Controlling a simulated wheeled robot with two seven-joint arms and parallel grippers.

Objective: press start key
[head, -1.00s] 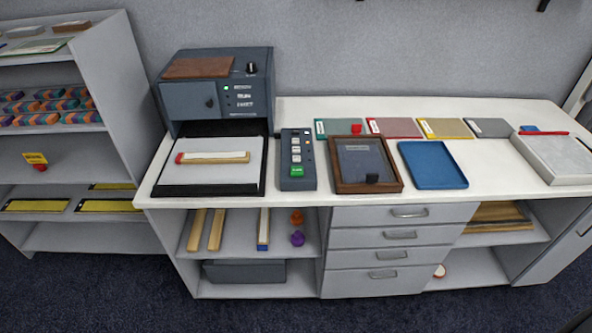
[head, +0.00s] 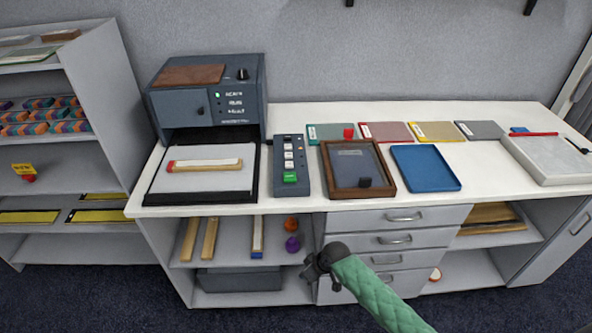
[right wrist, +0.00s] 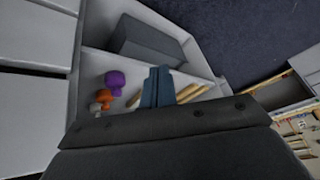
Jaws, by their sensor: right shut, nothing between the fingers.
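My right gripper (head: 310,273) is below the keypad, in front of the cabinet's open shelf and drawers, apart from the keys. In the right wrist view its fingers (right wrist: 157,86) are together and empty, with the shelf behind them. My left gripper is not in view.
A dark machine (head: 207,101) with a wooden-edged block (head: 204,165) on its pale bed stands left of the keypad. A brown frame tray (head: 331,188) and a blue tray (head: 426,168) lie to the right. The table edge and drawers (head: 395,218) are near my right arm.

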